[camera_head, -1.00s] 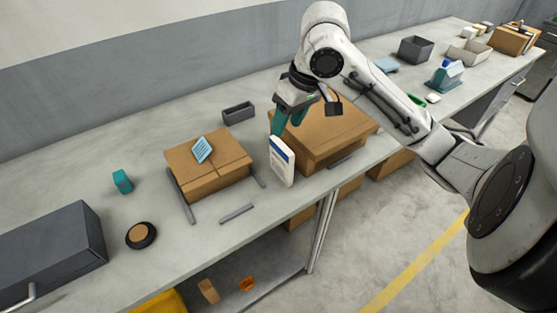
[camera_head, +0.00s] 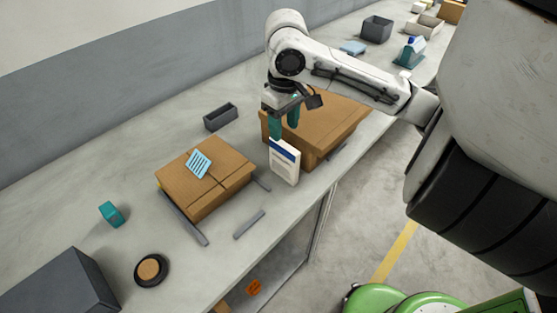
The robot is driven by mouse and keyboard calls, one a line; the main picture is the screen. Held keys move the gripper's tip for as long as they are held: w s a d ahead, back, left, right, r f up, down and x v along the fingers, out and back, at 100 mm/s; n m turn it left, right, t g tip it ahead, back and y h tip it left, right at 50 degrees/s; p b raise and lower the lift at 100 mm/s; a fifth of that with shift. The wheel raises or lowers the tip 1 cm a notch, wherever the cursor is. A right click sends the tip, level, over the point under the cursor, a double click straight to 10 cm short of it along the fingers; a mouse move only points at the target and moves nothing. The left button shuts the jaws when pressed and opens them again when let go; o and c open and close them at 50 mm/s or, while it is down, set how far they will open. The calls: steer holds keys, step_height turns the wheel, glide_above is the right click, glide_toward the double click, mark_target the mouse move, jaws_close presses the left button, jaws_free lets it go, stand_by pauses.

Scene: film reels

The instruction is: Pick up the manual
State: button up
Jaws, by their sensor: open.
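The manual, a white booklet with a dark blue band at its top (camera_head: 286,167), stands upright near the bench's front edge, at the left side of the larger cardboard box. My gripper (camera_head: 284,127) points down with its teal fingers open and apart. The fingertips are at or just above the manual's top edge. I cannot tell whether they touch it or straddle it. Nothing shows held between them.
The larger cardboard box (camera_head: 335,122) is right behind the gripper. A smaller box (camera_head: 222,190) with a light blue card (camera_head: 198,163) lies left. A grey tray (camera_head: 220,117), teal block (camera_head: 111,214) and black round reel (camera_head: 151,269) sit on the grey bench.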

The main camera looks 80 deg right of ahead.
mark_target(284, 145)
step_height(284, 145, down, 3)
steer(key=shift+w, duration=0.1)
steer(key=shift+d+f, duration=0.15)
steer(key=shift+f, duration=1.2)
steer(key=shift+d+f, duration=0.1)
steer(key=shift+f, duration=1.2)
jaws_close()
